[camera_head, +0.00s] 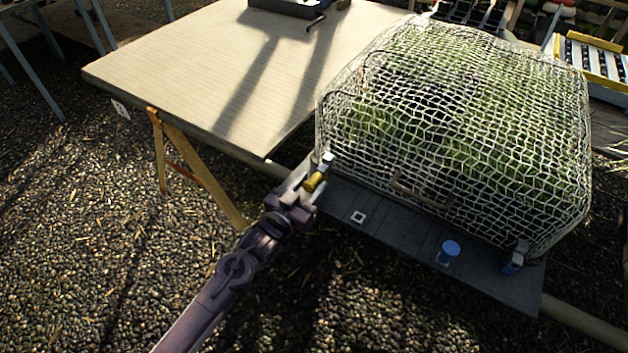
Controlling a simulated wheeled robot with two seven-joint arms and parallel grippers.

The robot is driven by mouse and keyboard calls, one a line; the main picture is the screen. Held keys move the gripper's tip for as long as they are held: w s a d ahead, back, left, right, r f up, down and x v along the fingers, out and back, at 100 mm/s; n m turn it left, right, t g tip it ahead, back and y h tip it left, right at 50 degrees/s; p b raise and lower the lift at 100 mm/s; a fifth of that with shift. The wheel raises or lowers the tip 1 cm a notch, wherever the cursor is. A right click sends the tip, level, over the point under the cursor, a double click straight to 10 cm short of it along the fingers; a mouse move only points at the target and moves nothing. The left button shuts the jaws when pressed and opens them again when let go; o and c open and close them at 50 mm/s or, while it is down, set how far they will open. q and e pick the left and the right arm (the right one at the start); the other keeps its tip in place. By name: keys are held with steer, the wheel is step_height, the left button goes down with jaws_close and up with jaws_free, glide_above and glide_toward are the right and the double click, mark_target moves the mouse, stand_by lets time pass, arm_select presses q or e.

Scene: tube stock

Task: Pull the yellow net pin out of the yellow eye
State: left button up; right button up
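The yellow net pin (314,182) shows its yellow head at the front left corner of the netted frame. A pale bracket (326,160) stands just beyond the head. The yellow eye cannot be made out separately, and I cannot tell how far the pin sits in it. My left gripper (307,183) reaches in from the lower left, with its fingers around or right beside the yellow head. I cannot tell whether they press on it. My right gripper is not in view.
A white net (455,130) covers green plants on a dark board (400,228). A curved handle (420,194) is at the net's front. A blue round piece (450,248) and a blue pin (515,258) are to the right. A wooden table (215,70) stands left of the net.

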arm_select(q)
steer(key=c, duration=0.4)
steer(key=shift+c, duration=0.3)
steer(key=shift+p+v, duration=1.55)
steer(key=shift+v, duration=0.75)
steer(key=shift+p+v, duration=1.35)
steer(key=shift+v, duration=1.1)
